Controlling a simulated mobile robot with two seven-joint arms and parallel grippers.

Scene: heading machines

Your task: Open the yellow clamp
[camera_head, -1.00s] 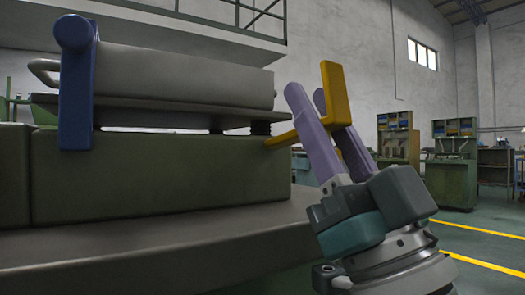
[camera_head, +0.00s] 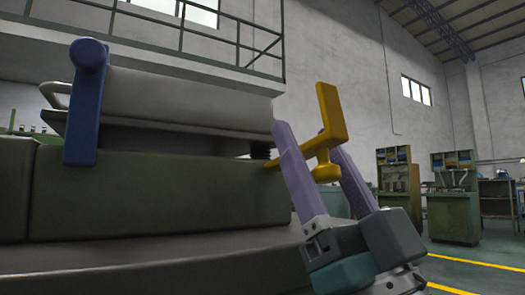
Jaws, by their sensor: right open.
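The yellow clamp (camera_head: 328,113) is at the right end of the green machine block (camera_head: 160,196). Its flat upper plate stands upright and a thin arm runs left to the block. A rounded yellow knob shows at its lower end. My right gripper (camera_head: 307,140) comes up from below with its two purple fingers apart. One finger is left of the clamp and the other is at its lower right, with the clamp's lower part between them. I cannot tell whether either finger touches it. My left gripper is not in view.
A blue clamp (camera_head: 87,100) hangs over the block's left end. A grey cover (camera_head: 185,98) lies above the block, and a wide grey ledge (camera_head: 150,262) runs below it. Green cabinets (camera_head: 453,200) stand far back right, with open floor before them.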

